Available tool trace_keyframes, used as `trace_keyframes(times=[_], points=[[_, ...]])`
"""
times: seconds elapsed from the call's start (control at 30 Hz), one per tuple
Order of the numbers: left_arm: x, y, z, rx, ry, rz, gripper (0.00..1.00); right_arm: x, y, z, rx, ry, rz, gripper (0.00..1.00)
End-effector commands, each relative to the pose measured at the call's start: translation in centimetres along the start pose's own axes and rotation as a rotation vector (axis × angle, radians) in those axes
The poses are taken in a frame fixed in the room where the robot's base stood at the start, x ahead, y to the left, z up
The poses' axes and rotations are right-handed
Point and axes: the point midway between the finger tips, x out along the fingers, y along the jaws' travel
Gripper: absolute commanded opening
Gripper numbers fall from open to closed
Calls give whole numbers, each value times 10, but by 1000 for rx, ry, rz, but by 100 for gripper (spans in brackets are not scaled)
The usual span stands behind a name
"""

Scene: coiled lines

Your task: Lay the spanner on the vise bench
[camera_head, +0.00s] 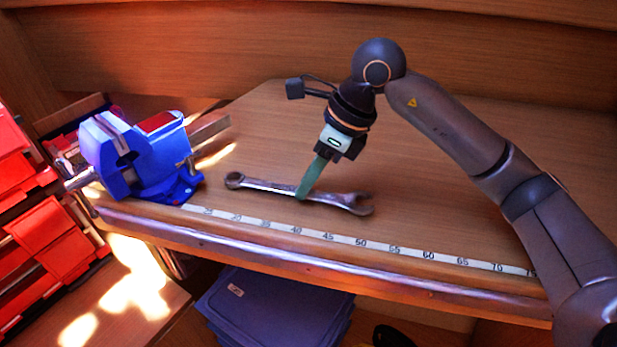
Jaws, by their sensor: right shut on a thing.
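The spanner (334,198) is a silver combination wrench on the wooden vise bench (440,215), with its ring end to the left and its open end to the right. My right gripper (305,190) reaches down from above and is shut on the spanner near its middle; its green fingers hide a short piece of the shaft. The spanner is at or very near the bench top; I cannot tell whether it touches. My left gripper is not in view.
A blue vise (140,155) stands at the bench's left end. A ruler strip (345,239) runs along the front edge. Red bins (45,235) stand at the left, and blue crates (270,308) are below the bench. The bench right of the spanner is clear apart from my arm above it.

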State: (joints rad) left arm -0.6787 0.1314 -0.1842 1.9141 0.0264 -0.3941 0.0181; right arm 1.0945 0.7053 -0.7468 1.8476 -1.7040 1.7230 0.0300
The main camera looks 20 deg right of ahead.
Motion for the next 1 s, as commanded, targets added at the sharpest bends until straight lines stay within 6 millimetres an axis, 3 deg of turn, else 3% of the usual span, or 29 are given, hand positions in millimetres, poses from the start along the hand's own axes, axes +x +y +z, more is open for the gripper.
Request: trace_keyframes(times=[0.37, 0.4, 0.63, 1.0], points=[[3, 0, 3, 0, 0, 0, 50, 4, -1, -2, 0, -2, -1, 0], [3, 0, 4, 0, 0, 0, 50, 5, -1, -2, 0, 0, -1, 29], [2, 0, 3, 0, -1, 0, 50, 4, 0, -2, 0, 0, -1, 55], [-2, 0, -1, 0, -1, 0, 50, -2, 0, 1, 0, -1, 0, 58]])
